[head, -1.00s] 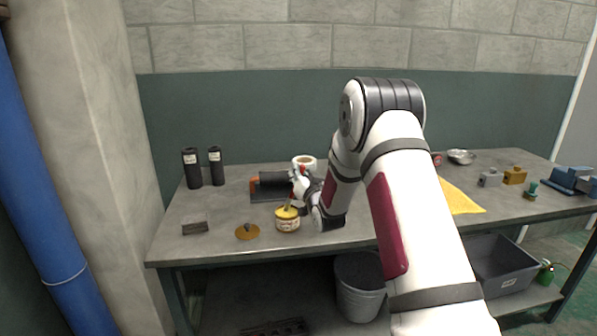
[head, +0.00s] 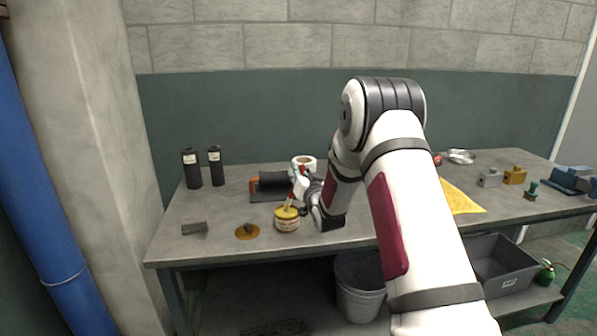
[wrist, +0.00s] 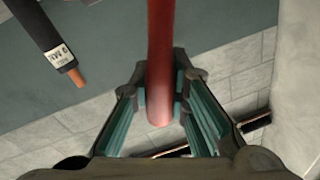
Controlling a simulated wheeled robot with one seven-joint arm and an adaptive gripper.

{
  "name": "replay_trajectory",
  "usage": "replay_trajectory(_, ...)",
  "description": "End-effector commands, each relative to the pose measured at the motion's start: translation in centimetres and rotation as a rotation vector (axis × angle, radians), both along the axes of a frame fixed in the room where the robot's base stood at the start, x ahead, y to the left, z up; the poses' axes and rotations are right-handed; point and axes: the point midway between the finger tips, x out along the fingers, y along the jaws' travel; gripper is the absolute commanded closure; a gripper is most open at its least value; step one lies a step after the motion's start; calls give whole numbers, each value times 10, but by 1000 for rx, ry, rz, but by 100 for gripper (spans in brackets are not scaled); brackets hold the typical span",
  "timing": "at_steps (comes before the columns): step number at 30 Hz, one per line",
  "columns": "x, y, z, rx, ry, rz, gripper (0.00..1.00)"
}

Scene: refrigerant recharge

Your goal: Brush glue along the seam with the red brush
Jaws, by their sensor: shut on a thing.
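My gripper (head: 299,188) is shut on the red brush (head: 290,201). In the wrist view the brush's red handle (wrist: 160,60) stands between the two finger pads (wrist: 160,100). In the head view the brush's lower end meets the top of the yellow-topped glue pot (head: 287,222); its bristles are hidden. A black cylinder with an orange piece at its left end (head: 272,181) lies on a dark base just behind the pot, partly hidden by my gripper. I cannot make out a seam on it.
A yellow-brown disc (head: 247,232) and a grey block (head: 194,228) lie left of the pot. Two black labelled cylinders (head: 191,170) stand at the back left. A white roll (head: 304,161) is behind my gripper. A yellow cloth (head: 457,199) lies right of my arm.

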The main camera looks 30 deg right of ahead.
Motion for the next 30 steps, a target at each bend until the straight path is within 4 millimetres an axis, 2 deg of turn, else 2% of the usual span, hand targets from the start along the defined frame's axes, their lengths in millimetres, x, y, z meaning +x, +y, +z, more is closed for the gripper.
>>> replay_trajectory(30,0,0,68,0,0,0,100)
